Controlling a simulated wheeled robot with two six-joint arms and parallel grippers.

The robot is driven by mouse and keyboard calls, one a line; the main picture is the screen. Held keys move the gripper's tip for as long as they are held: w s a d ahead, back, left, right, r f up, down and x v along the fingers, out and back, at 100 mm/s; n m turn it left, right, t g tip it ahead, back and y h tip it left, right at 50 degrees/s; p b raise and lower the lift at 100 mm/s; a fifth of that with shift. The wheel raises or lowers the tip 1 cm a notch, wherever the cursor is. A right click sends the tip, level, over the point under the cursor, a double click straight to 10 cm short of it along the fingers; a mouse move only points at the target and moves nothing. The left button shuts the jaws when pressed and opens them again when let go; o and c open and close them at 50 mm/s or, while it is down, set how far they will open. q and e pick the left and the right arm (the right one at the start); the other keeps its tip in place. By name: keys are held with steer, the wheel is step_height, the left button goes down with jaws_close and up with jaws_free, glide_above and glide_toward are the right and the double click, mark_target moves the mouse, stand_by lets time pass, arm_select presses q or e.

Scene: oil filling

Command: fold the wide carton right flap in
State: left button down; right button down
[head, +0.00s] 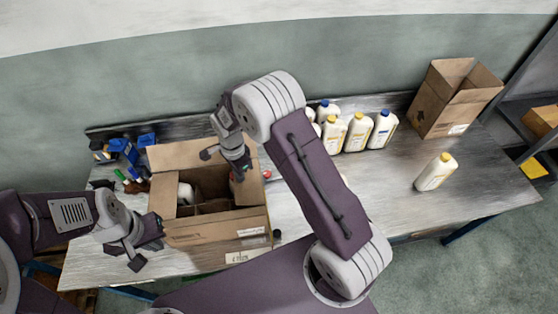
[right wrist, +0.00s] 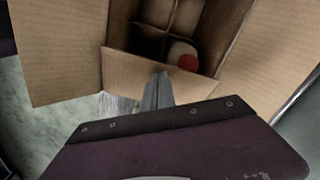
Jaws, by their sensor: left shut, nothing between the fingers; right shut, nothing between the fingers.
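The wide carton (head: 215,228) stands open on the left part of the table, with dividers and a white bottle (head: 186,194) inside. Its back flap (head: 185,154) stands up and its left flap (head: 163,190) shows at the left side. My right gripper (head: 239,174) is shut and empty over the carton's right side. In the right wrist view its finger (right wrist: 158,92) overlaps the short right flap (right wrist: 130,70); I cannot tell whether they touch. That view also shows a red-capped bottle (right wrist: 184,56) inside. My left gripper (head: 143,256) is shut beside the carton's front left corner.
Several white bottles (head: 357,131) stand at the back, and one yellow-capped bottle (head: 435,171) stands apart at the right. A second open carton (head: 440,107) is at the back right. Small blue and dark items (head: 124,152) crowd the back left. The table's right front is clear.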

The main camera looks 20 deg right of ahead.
steer(key=shift+f+b, duration=0.9)
steer(key=shift+f, duration=0.45)
steer(key=shift+r, duration=0.25)
step_height(320, 180, up, 11)
steer(key=p, duration=0.9)
steer(key=shift+f, duration=0.2)
